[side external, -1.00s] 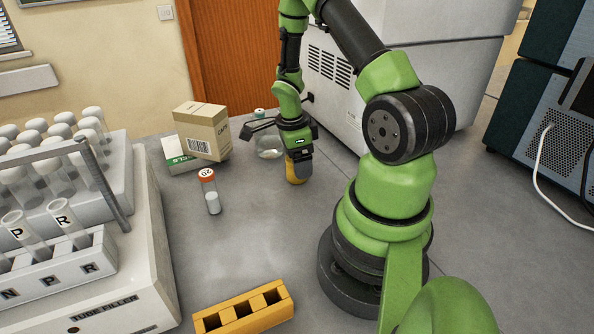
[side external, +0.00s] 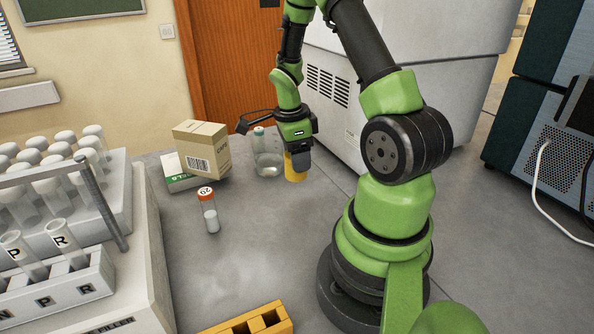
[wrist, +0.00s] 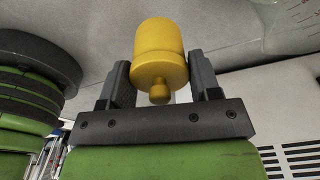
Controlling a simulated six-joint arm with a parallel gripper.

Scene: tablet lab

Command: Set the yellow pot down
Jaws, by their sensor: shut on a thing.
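The yellow pot (side external: 294,174) is a small cylinder held in my gripper (side external: 298,158), over the grey bench near the clear flask. The pot hangs below the fingers in the side view. The wrist view shows the pot (wrist: 159,48) between the two dark fingers of my gripper (wrist: 160,75), with its small round knob toward the palm. I cannot tell whether the pot's underside touches the bench or is a little above it.
A clear flask (side external: 267,163) stands just left of the pot. A cardboard box (side external: 200,150), a red-capped vial (side external: 209,215) and a yellow rack (side external: 250,322) are on the bench. A tube filler (side external: 105,310) is at left. The middle bench is clear.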

